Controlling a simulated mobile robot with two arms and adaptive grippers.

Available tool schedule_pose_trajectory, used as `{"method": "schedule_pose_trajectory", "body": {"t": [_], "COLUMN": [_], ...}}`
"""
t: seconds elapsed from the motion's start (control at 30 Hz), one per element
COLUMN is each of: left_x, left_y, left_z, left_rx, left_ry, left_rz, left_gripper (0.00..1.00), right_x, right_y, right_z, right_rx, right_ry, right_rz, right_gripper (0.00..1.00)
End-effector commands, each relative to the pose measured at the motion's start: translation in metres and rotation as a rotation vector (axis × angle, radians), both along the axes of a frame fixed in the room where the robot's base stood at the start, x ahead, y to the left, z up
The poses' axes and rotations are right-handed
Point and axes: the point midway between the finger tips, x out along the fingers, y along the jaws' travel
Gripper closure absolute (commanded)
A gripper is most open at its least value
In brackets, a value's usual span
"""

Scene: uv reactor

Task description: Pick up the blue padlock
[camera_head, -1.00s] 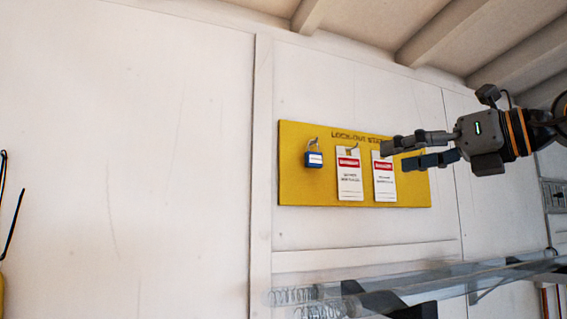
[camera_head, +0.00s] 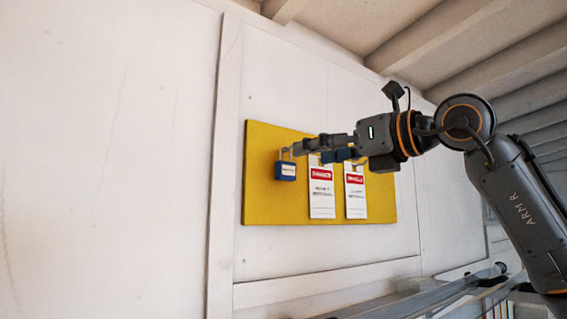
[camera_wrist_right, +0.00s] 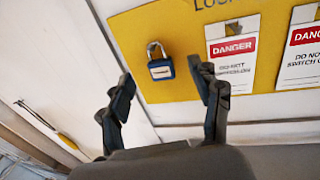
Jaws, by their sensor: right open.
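The blue padlock (camera_head: 285,171) hangs by its metal shackle near the left end of the yellow lock-out board (camera_head: 262,207) on the wall. In the right wrist view the padlock (camera_wrist_right: 161,68) shows between and beyond my two fingertips, with its shackle upward. My right gripper (camera_head: 318,149) is open and empty. In the head view its fingers point left towards the padlock, with the fingertips just right of the shackle. In the wrist view the fingers (camera_wrist_right: 163,82) stand apart on either side of the padlock. My left gripper is not in view.
Two white danger tags, a left one (camera_head: 321,192) and a right one (camera_head: 355,193), hang on the board right of the padlock, below my right gripper and arm. The white wall (camera_head: 110,150) left of the board is clear. A rail (camera_head: 440,295) shows at the lower right.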

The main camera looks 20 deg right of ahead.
Motion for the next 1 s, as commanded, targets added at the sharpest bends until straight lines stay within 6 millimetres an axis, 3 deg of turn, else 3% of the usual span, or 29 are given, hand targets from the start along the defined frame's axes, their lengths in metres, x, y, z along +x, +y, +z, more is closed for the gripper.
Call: {"method": "schedule_pose_trajectory", "body": {"t": [0.2, 0.47, 0.73, 0.77, 1.0], "left_x": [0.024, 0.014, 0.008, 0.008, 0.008], "left_y": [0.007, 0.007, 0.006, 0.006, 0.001], "left_z": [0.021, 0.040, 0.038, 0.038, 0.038], "left_rx": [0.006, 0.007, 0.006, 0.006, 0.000], "left_ry": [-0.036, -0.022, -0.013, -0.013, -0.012], "left_rz": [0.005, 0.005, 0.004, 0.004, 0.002], "left_gripper": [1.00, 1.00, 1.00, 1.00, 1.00], "right_x": [0.015, 0.041, 0.044, 0.044, 0.044], "right_y": [0.012, 0.030, 0.031, 0.031, 0.031], "right_z": [0.003, 0.001, -0.002, -0.002, -0.002], "right_rx": [-0.002, 0.001, 0.002, 0.002, 0.001], "right_ry": [0.003, 0.002, 0.000, 0.000, 0.000], "right_rz": [0.001, 0.002, 0.001, 0.001, 0.001], "right_gripper": [0.36, 0.36, 0.36, 0.38, 0.87]}}
